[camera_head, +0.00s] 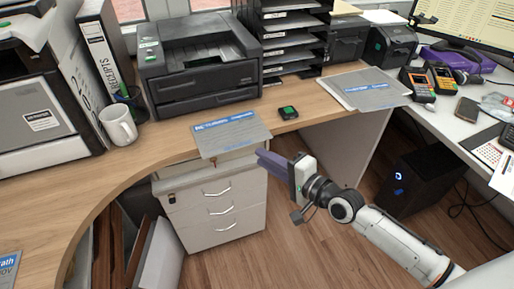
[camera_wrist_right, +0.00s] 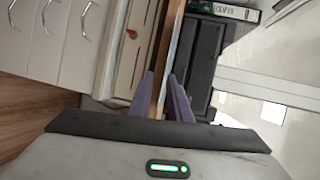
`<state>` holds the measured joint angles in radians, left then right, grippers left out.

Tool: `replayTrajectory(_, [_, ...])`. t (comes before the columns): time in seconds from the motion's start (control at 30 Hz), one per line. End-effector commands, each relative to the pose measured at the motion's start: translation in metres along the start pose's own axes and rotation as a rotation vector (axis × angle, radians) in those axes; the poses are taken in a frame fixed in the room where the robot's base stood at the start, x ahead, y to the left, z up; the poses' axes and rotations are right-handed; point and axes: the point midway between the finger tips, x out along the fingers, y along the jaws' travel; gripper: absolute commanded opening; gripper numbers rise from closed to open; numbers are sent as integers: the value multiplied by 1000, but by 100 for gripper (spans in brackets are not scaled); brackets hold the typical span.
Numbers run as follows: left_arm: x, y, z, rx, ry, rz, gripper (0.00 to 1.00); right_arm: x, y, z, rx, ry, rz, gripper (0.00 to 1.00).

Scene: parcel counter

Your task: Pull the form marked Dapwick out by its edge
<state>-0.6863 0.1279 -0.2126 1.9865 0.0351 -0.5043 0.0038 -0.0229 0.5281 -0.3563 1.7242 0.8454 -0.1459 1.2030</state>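A grey form with a blue printed header (camera_head: 231,133) lies on the wooden desk, with its front edge over the desk's front edge. Its smaller print is too small for me to read as Dapwick. My right gripper (camera_head: 262,158) is just in front of the form's near right edge, with its purple fingers pointing at the desk. In the right wrist view the fingers (camera_wrist_right: 161,95) stand apart, on either side of the desk-edge line; I see nothing clearly held. Whether they touch the form cannot be told. My left gripper is not in view.
Another grey form (camera_head: 372,94) lies on paper at the right. A form corner (camera_head: 8,266) shows at lower left. A mug (camera_head: 117,125) and printer (camera_head: 200,65) stand behind. White drawers (camera_head: 215,205) are below.

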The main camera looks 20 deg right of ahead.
Motion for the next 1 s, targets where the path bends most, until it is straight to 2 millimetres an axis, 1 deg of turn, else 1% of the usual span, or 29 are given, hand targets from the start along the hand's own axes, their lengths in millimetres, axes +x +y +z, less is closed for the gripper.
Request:
replayTrajectory(0.03, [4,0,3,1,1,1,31,7,1,-2,0,0,-3,17])
replayTrajectory(0.3, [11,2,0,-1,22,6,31,36,-6,-13,-1,0,-2,17])
replayTrajectory(0.5, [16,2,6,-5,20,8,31,52,-9,-19,0,-1,-1,17])
replayTrajectory(0.7, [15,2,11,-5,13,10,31,59,-12,-21,-1,-1,0,17])
replayTrajectory(0.97, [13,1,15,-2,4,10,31,60,-12,-21,-1,-1,1,17])
replayTrajectory(1.0, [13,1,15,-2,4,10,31,60,-12,-21,-1,-1,1,16])
